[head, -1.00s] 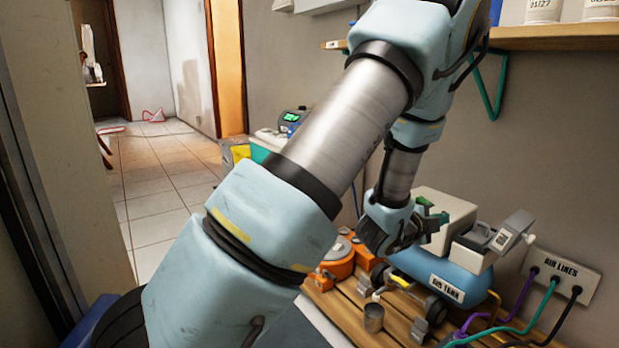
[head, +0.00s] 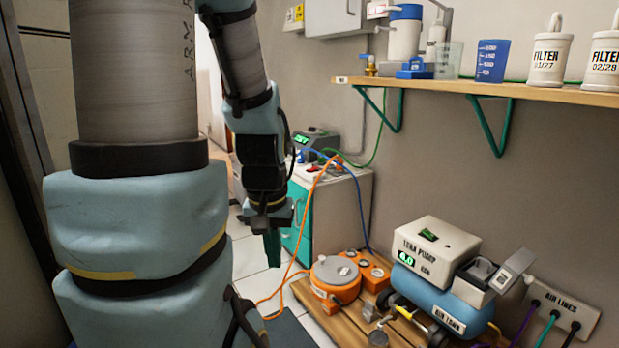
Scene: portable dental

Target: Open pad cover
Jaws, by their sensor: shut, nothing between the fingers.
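A small grey box (head: 470,290) sits at the right end of the pump unit. A pale grey flap with a dark patch (head: 513,269) stands tilted up at its right side; it looks like the pad cover, but I cannot be sure. My gripper (head: 272,248) hangs down left of the pump unit, in front of the teal cabinet, well apart from the box. Its green fingers are shut and empty. The inside of the box is only partly visible.
The beige pump box (head: 440,243) sits on a blue air tank (head: 428,297) on a wooden bench (head: 318,308). An orange round device (head: 336,280) with a cable stands nearby. A shelf (head: 480,90) with filters and cups is above. An air-lines plate (head: 560,305) is at right.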

